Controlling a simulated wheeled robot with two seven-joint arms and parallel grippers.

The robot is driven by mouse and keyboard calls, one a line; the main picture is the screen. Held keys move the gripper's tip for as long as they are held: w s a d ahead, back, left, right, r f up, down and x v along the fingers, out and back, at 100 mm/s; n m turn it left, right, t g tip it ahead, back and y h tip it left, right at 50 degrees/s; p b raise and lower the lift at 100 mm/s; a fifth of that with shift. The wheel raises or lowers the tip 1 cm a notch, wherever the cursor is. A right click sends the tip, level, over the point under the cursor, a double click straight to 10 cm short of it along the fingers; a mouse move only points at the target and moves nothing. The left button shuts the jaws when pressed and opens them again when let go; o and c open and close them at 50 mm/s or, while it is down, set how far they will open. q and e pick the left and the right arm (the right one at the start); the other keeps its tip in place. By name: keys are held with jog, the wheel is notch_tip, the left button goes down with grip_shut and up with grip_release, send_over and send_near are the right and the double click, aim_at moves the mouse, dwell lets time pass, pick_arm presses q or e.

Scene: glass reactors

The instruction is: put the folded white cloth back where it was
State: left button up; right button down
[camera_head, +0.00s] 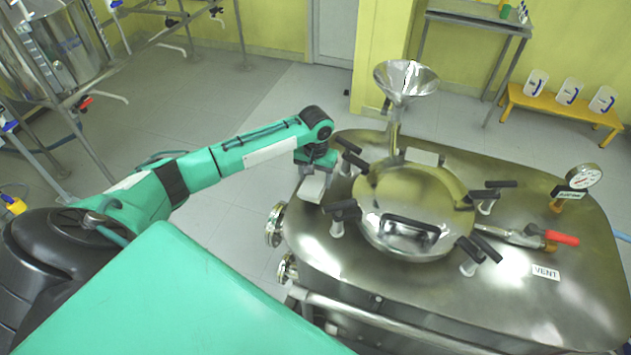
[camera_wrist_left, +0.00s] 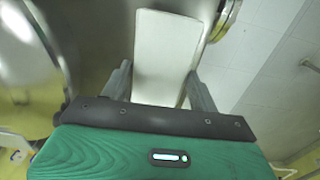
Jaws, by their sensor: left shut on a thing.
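The folded white cloth (camera_head: 312,188) is a small flat pale rectangle at the left end of the steel reactor top (camera_head: 330,235). My left gripper (camera_head: 316,168) is above it, pointing down, and is shut on it. In the left wrist view the cloth (camera_wrist_left: 165,50) lies between the two fingers (camera_wrist_left: 158,82) and sticks out beyond them. I cannot tell whether the cloth touches the steel. My right gripper is not in view.
Right of the cloth is the round hatch (camera_head: 415,200) with black clamp handles around it. A steel funnel (camera_head: 405,82) stands behind. A red-handled valve (camera_head: 560,238) and a gauge (camera_head: 583,177) are at the right. The front right steel is mostly clear.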

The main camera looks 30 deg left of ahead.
aim_at(316, 179)
pick_arm(q)
notch_tip(316, 179, down, 2)
jog(key=shift+f, duration=0.4)
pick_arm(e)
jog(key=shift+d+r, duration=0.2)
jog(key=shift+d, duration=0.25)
pick_arm(q)
jog(key=shift+f, duration=0.15)
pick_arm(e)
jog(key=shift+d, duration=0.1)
pick_arm(q)
jog(key=o, duration=1)
notch_tip(316, 179, up, 11)
jog(key=shift+b, duration=0.8)
jog(key=shift+r, duration=0.7)
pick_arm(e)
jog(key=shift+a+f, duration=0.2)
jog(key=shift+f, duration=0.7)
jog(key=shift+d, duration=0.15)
